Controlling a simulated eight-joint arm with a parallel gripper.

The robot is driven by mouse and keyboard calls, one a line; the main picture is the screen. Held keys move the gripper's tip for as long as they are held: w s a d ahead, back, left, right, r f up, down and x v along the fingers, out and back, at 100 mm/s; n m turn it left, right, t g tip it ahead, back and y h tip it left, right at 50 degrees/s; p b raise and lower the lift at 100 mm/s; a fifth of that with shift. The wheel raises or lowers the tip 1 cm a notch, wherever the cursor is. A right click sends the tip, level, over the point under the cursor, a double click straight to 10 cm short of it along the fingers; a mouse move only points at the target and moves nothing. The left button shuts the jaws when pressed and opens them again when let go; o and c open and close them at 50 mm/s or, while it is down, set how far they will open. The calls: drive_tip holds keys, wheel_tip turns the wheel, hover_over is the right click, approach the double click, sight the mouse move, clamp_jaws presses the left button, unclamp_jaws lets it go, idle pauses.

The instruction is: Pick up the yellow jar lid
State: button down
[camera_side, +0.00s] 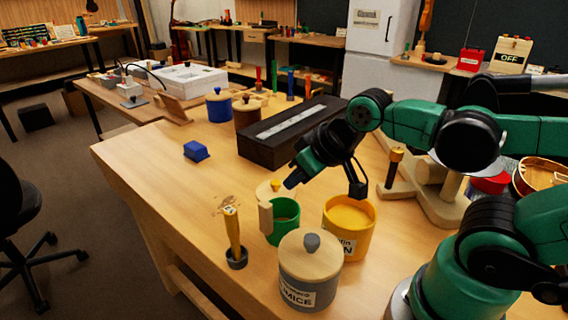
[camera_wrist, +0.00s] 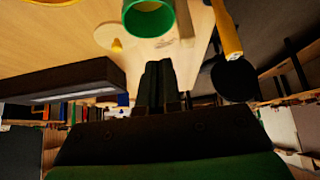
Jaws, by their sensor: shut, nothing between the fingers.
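The yellow jar lid is a pale wooden disc with a small yellow knob (camera_side: 276,185). It lies flat on the bench, knob up, behind the green jar in the side view. The wrist view shows it (camera_wrist: 108,37) left of the fingers and apart from them. My gripper (camera_side: 291,182) is shut and empty, just above and to the right of the lid in the side view. Its dark fingers also show in the wrist view (camera_wrist: 157,68). The open yellow jar (camera_side: 349,232) stands on the bench in front of my gripper.
An open green jar (camera_side: 285,221) stands close to the lid, with a wooden block (camera_side: 266,217) beside it. A grey lidded jar (camera_side: 308,278) and a yellow-handled tool (camera_side: 233,232) are nearer. A long dark box (camera_side: 262,146) lies behind.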

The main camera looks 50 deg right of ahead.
drive_tip(key=c, duration=1.5)
unclamp_jaws()
drive_tip(key=o, duration=1)
drive_tip(key=n+g, duration=0.4)
drive_tip(key=g, duration=0.3)
hover_over(276, 182)
wheel_tip(276, 182, down, 7)
drive_tip(key=shift+a+r, duration=0.1)
drive_tip(key=shift+f, duration=3.1)
